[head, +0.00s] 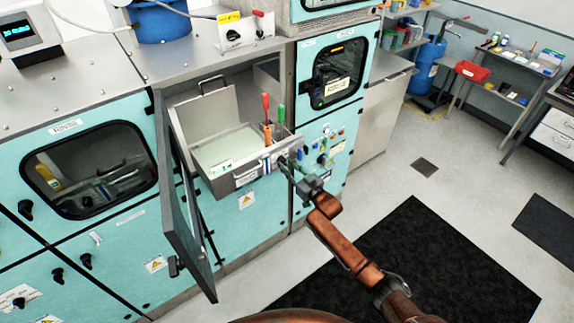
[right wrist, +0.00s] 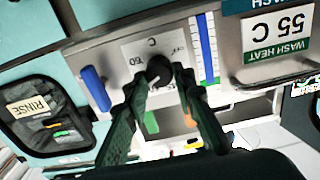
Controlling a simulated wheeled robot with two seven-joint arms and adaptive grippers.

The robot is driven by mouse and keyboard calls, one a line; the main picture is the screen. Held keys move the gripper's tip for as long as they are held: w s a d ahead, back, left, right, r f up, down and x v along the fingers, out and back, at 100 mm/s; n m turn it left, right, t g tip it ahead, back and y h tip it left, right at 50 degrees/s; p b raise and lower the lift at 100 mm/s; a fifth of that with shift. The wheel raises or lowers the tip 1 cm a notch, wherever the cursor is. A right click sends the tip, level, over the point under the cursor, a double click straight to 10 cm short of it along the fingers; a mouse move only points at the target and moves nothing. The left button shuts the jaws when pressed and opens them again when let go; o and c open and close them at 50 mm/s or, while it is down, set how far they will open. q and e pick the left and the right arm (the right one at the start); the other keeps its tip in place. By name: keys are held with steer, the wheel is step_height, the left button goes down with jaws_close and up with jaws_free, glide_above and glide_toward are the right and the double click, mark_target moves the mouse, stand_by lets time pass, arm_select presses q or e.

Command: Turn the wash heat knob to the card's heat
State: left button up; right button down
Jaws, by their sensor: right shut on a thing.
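The black wash heat knob (right wrist: 158,69) sits on a white dial plate (right wrist: 133,48) marked 60 and C, upside down in the right wrist view. My right gripper (right wrist: 163,80) has its two dark green fingers shut on the knob, one on each side. The knob's pointer direction cannot be made out. The card (right wrist: 278,50) beside the dial reads WASH HEAT 55 C. In the head view my right gripper (head: 286,166) is at the right end of the steel tank's front (head: 222,187), hiding the knob. My left gripper is not in view.
A blue handle (right wrist: 95,88) and a thermometer-like strip flank the dial. Red and green upright handles (head: 266,105) stand at the tank's right side. An open dark-framed door (head: 183,200) hangs left of the tank. Open floor with a black mat (head: 400,260) lies to the right.

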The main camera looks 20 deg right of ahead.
steer(key=shift+d+f+m, duration=0.1)
steer(key=shift+m, duration=0.7)
steer(key=c, duration=1.6)
jaws_free()
steer(key=v, duration=1.2)
